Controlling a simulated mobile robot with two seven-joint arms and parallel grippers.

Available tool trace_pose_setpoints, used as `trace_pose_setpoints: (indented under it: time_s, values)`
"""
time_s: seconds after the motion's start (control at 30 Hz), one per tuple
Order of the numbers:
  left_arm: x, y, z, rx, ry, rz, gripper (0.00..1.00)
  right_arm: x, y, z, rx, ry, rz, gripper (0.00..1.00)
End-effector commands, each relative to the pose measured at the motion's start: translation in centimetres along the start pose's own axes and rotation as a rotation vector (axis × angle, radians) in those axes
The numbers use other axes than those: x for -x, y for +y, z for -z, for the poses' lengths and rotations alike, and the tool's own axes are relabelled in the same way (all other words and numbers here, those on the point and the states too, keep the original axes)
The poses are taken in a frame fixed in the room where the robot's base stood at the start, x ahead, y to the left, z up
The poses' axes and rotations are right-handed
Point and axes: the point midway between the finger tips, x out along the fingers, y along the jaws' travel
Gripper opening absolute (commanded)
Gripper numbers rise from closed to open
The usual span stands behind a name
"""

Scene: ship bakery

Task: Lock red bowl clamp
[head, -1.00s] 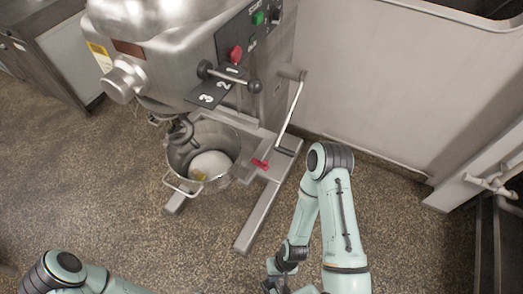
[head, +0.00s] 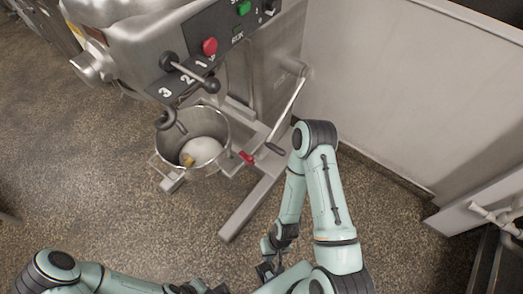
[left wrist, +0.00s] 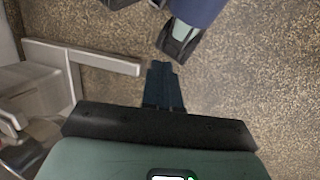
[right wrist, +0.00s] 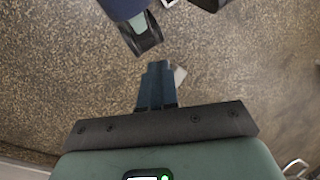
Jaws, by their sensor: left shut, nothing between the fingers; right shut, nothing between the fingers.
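The red bowl clamp (head: 247,158) is a small red lever at the right side of the steel mixing bowl (head: 225,131) in the head view. The bowl sits under the mixer's dough hook with pale dough inside. My right gripper (head: 266,270) is low in the head view, below the mixer's leg and apart from the clamp. Its fingers are shut and empty in the right wrist view (right wrist: 157,82). My left gripper (head: 197,288) is at the bottom edge, partly cut off. Its fingers are shut and empty in the left wrist view (left wrist: 163,82). The clamp is not in either wrist view.
The mixer (head: 140,42) stands at upper left, with a black-knobbed gear lever (head: 190,72), a red button (head: 210,46) and a long crank handle (head: 287,112). Its base leg (head: 250,205) runs along the floor. A steel panel (head: 390,90) is at right. Speckled floor is clear at left.

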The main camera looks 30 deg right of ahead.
Motion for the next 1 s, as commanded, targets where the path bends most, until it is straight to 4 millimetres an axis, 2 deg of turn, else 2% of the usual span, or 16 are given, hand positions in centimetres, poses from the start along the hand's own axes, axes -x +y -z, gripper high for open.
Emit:
trace_pose_setpoints:
  time_s: [0.33,0.47,0.57,0.67,0.7,0.77,0.8,0.87,0.9,1.0]
  values:
    - [-0.1,-0.1,0.0,0.001,0.0,0.0,0.0,0.0,0.0,0.0,0.001,0.0,0.0,0.0]
    - [-1.3,-0.6,0.2,0.003,0.01,0.002,0.0,-1.1,1.0,2.4,0.008,0.016,-0.01,0.0]
    - [-3.7,-1.6,0.9,0.007,0.038,0.003,0.0,-2.3,2.9,7.6,0.03,0.049,-0.021,0.0]
    - [-6.5,-2.6,2.4,0.011,0.083,0.003,0.0,-1.6,5.1,15.4,0.066,0.098,-0.015,0.0]
    - [-7.6,-3.1,3.2,0.012,0.105,0.003,0.0,-0.5,5.8,18.7,0.087,0.122,-0.004,0.0]
    - [-9.3,-3.6,4.4,0.014,0.137,0.002,0.0,2.0,6.9,23.4,0.124,0.162,0.023,0.0]
    - [-10.3,-4.0,5.3,0.016,0.159,0.002,0.0,4.1,7.3,26.2,0.156,0.191,0.044,0.0]
    - [-11.7,-4.4,6.5,0.017,0.187,0.002,0.0,7.6,7.9,29.6,0.211,0.236,0.077,0.0]
    - [-12.6,-4.7,7.3,0.018,0.207,0.002,0.0,10.1,8.1,31.4,0.252,0.266,0.1,0.0]
    - [-14.3,-5.2,9.0,0.02,0.244,0.002,0.0,15.9,8.3,34.2,0.358,0.336,0.146,0.0]
